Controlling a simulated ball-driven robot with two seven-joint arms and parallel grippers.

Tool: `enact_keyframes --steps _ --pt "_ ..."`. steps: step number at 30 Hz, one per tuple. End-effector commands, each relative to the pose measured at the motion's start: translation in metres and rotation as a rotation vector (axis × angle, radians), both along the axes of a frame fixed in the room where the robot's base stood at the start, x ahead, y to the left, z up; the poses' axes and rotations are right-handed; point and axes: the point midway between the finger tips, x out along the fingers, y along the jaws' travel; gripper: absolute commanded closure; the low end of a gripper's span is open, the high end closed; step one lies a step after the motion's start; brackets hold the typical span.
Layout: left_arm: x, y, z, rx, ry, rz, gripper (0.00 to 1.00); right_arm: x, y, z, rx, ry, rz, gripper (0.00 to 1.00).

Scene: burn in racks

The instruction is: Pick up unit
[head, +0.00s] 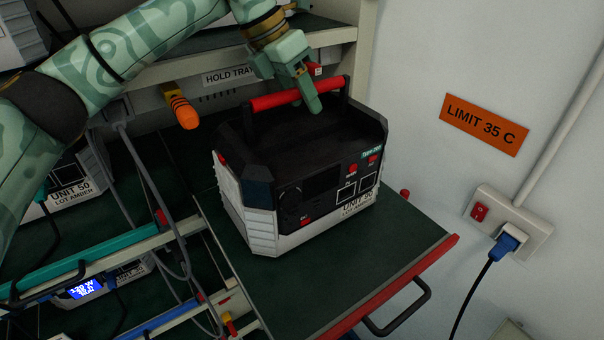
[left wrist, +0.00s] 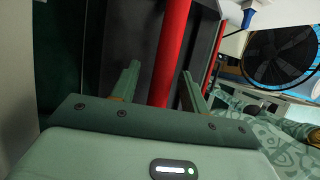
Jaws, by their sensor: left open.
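The unit (head: 302,190) is a black and white box with a red carry handle (head: 290,95) on top. It stands upright on a dark green pull-out tray (head: 345,275). Its front label starts with "UNIT", but I cannot read the number surely. My left gripper (head: 311,88) is at the handle from above, near its right half. In the left wrist view the fingers (left wrist: 160,88) are open, with the red handle (left wrist: 172,45) running between them; whether they touch it I cannot tell. My right gripper is not in view.
An orange-tipped part (head: 181,108) and a "HOLD TRAY" label (head: 228,76) are behind the unit. Other units (head: 75,185) with cables fill the rack at left. A wall socket with a blue plug (head: 508,243) is at right. The tray's front right is bare.

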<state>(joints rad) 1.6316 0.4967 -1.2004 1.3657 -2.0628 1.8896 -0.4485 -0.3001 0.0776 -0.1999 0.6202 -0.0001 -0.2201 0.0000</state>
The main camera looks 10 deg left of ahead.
Motion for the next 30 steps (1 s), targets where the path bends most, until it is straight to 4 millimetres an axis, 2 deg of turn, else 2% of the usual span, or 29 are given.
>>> enact_keyframes --steps 10,11,15,16,30 --pt "-0.0001 0.0002 -0.0017 0.000 0.000 0.001 0.55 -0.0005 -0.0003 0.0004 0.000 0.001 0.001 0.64" --pt "0.0000 0.0001 -0.0017 0.000 0.000 0.001 0.58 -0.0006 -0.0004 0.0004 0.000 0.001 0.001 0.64" --pt "0.0000 0.0001 -0.0016 0.000 0.000 0.001 0.97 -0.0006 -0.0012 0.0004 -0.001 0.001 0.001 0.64" --pt "0.0000 0.0001 -0.0016 0.000 0.000 0.001 1.00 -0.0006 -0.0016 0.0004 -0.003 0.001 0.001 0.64" --pt "0.0003 0.0003 -0.0014 0.001 0.000 0.001 1.00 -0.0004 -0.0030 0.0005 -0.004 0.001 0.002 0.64"
